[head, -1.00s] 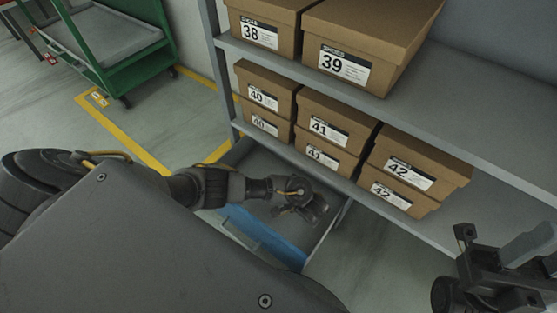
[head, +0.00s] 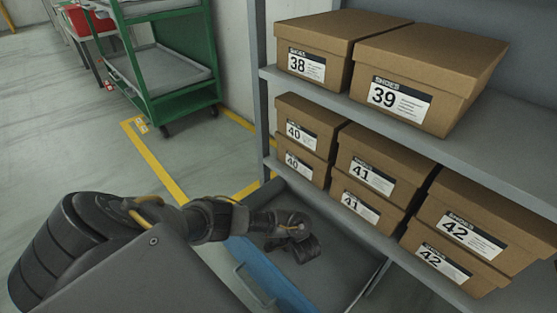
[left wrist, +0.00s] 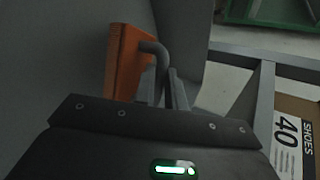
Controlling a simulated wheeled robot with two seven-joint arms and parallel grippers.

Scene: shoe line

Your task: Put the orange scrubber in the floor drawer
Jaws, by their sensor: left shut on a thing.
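The floor drawer (head: 262,275) stands open under the shelf, with a blue front and a grey inside. My left gripper (head: 297,243) reaches in over the drawer from the left. In the left wrist view the orange scrubber (left wrist: 124,62) is at the fingers of my left gripper (left wrist: 170,88), which is shut on it. It has an orange block and a grey bent part like a handle. In the head view the scrubber is hidden by the gripper. Grey drawer surfaces lie around it; I cannot tell whether it touches them. My right gripper is out of view.
A grey shelf (head: 450,150) over the drawer holds several brown shoe boxes (head: 375,165). A green cart (head: 165,85) stands at the back left, and a red crate (head: 90,20) is beyond it. The floor at left, with yellow lines, is clear.

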